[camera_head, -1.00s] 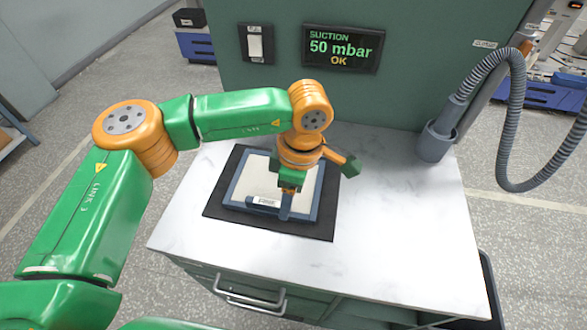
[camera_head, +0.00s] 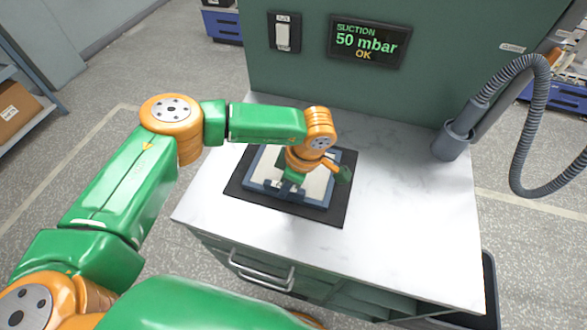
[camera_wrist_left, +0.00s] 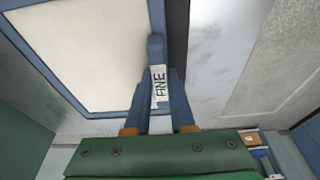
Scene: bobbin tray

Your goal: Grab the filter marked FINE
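The filter is a pale panel in a blue frame (camera_head: 322,204), lying on a dark mat on the white worktop. Its pale face and blue rim also show in the left wrist view, where a white label reading FINE (camera_wrist_left: 159,86) sits on the rim's bar. My left gripper (camera_head: 288,187) is low at the filter's front rim and hides the label in the head view. In the left wrist view its two blue fingers (camera_wrist_left: 160,100) stand on either side of the labelled bar. I cannot tell whether they press on it. My right gripper is out of view.
The dark mat (camera_head: 338,219) lies under the filter. The worktop (camera_head: 400,230) is clear to the right. A grey suction hose (camera_head: 520,125) hangs from its holder at the back right. A display (camera_head: 370,43) reads SUCTION 50 mbar OK, with a switch (camera_head: 284,35) beside it.

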